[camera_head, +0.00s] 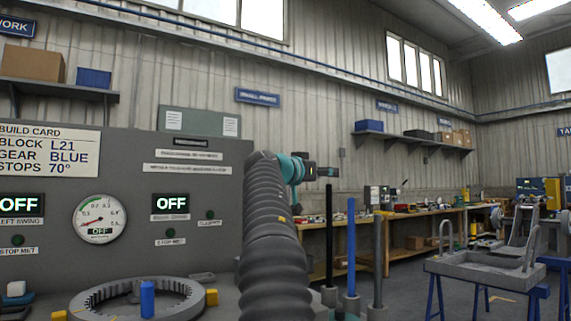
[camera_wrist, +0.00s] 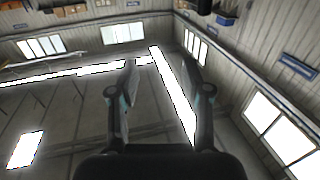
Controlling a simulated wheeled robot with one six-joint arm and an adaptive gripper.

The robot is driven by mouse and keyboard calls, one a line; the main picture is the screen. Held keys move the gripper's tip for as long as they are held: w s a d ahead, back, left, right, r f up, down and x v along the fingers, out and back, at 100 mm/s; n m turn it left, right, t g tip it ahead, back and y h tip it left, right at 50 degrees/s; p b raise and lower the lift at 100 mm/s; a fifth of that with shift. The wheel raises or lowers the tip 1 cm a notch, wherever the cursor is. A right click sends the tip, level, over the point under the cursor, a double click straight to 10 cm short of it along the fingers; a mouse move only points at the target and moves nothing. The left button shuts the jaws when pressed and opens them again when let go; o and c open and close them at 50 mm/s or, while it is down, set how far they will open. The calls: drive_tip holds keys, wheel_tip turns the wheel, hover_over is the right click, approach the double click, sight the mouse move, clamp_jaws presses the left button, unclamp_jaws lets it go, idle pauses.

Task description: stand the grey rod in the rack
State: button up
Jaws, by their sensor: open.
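The grey rod (camera_head: 378,262) stands upright right of my arm in the head view, its foot in a small grey block (camera_head: 378,314). A blue rod (camera_head: 351,245) and a black rod (camera_head: 329,240) stand upright to its left, also with grey blocks at their feet. I cannot tell whether these blocks belong to the rack; the lower edge of the view cuts them off from what lies below. My gripper (camera_wrist: 158,66) is open and empty in the wrist view, facing the ceiling and windows. No rod is between its fingers.
A grey toothed ring (camera_head: 90,301) with a blue peg (camera_head: 147,300) lies at the lower left. Behind it stands a grey panel (camera_head: 120,170) with a gauge and OFF displays. A grey tray on blue trestles (camera_head: 485,268) stands at right. A workbench (camera_head: 420,215) runs behind.

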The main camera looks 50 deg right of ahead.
drive_tip(key=w+a+r+n+t, duration=0.2)
drive_tip(key=w+a+t, duration=0.2)
drive_tip(key=w+a, duration=0.3)
drive_tip(key=shift+w+r+n, duration=0.15)
drive_tip(key=shift+r+n, duration=0.15)
drive_tip(key=shift+r, duration=0.1)
drive_tip(key=shift+a, duration=0.1)
